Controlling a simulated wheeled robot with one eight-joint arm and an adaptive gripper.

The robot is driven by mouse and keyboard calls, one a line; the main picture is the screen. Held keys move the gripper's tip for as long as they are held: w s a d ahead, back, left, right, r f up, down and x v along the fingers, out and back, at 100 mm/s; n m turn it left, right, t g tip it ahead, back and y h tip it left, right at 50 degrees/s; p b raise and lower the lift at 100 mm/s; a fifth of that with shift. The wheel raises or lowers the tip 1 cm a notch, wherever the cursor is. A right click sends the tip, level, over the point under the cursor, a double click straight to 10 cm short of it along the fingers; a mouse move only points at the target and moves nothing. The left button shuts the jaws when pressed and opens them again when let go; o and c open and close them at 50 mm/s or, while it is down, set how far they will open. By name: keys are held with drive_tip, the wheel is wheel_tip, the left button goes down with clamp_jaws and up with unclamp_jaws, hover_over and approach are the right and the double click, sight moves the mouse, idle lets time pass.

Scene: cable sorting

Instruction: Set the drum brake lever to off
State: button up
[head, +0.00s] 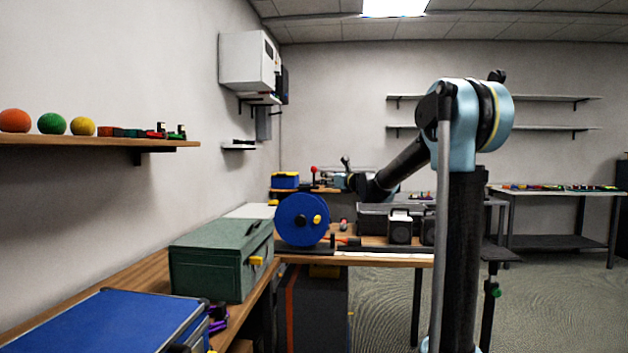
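A blue drum (295,222) with a yellow knob (317,219) stands upright on the wooden bench near the middle of the head view. A small red-orange handle (347,240) sits low, just right of the drum; it may be the brake lever, and its setting is too small to read. A red-ball-topped stick (313,170) rises behind the drum. My arm reaches left and away, and its far end (352,180) is above and right of the drum, apart from it in the picture. The fingers are too small and partly hidden to make out.
A green toolbox (215,270) and a blue-topped case (110,322) occupy the left bench. Dark boxes (400,228) stand right of the drum. A wall shelf (90,141) holds balls and small parts. Open floor (560,300) lies at the right.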

sight(314, 173)
drive_tip(key=x, duration=1.5)
drive_tip(key=shift+w+a, duration=0.15)
drive_tip(key=shift+w, duration=0.15)
drive_tip(key=shift+c, duration=0.2)
clamp_jaws()
